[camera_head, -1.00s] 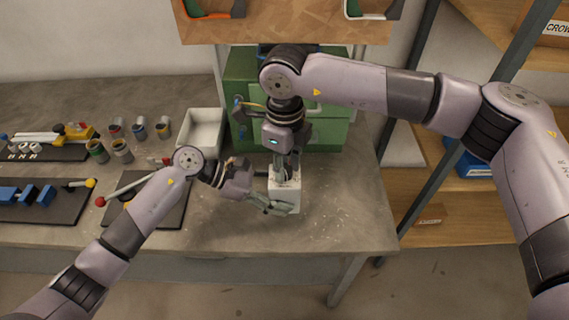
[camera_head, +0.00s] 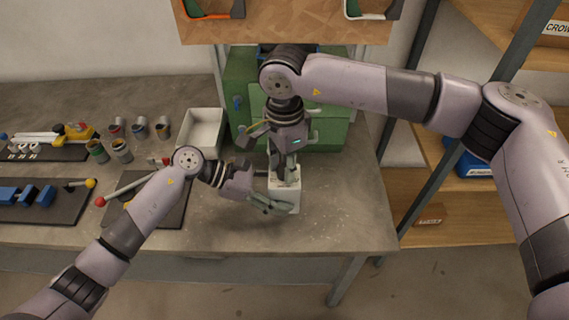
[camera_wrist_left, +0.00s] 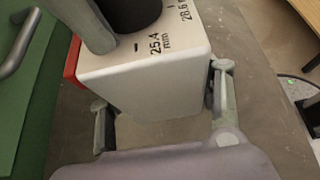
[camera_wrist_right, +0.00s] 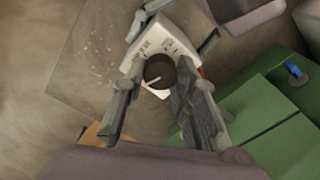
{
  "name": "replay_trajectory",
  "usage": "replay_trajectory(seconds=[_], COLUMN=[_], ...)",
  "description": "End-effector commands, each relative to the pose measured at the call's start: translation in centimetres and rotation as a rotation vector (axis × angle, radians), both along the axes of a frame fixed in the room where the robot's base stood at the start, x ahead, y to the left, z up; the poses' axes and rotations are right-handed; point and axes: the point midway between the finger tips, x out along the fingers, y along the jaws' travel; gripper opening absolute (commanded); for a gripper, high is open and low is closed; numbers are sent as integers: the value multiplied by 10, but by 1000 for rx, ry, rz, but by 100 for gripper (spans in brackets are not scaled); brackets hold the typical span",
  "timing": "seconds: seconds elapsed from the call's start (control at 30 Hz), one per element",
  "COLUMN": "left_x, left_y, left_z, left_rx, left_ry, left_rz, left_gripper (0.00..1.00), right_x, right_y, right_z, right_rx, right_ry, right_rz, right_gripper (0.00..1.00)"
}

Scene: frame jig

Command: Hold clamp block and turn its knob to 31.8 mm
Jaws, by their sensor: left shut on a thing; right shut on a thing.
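The white clamp block (camera_head: 284,196) stands upright near the front right of the bench. My left gripper (camera_head: 266,201) is shut on its sides; in the left wrist view (camera_wrist_left: 165,115) a finger presses each side of the block (camera_wrist_left: 150,90). The block's top carries printed marks, with 25.4 mm and 28.6 readable. My right gripper (camera_head: 284,172) comes down from above and is shut on the dark round knob (camera_wrist_right: 159,72), which has a pale pointer line. The exact mark the pointer meets cannot be read. A red part (camera_wrist_left: 72,58) shows at the block's side.
A green cabinet (camera_head: 240,70) stands behind the block. A white bin (camera_head: 200,130), several small cups (camera_head: 121,150) and dark mats (camera_head: 40,205) with tools lie to the left. The bench (camera_head: 345,215) right of the block is clear.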

Motion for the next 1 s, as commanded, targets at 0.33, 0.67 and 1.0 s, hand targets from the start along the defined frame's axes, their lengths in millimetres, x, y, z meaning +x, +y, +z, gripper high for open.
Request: replay_trajectory(seconds=[0.33,0.67,1.0], left_x=[-1,-1,-1], left_y=[1,0,0], left_z=[-1,-1,-1], left_rx=[3,3,3], left_ry=[1,1,1], left_rz=[-2,-2,-3], left_gripper=[30,30,30], right_x=[1,1,1], right_y=[-1,-1,-1], right_z=[0,0,0], right_rx=[-2,-2,-2], right_ry=[-2,-2,-2], right_rz=[227,318,327], right_gripper=[0,0,0])
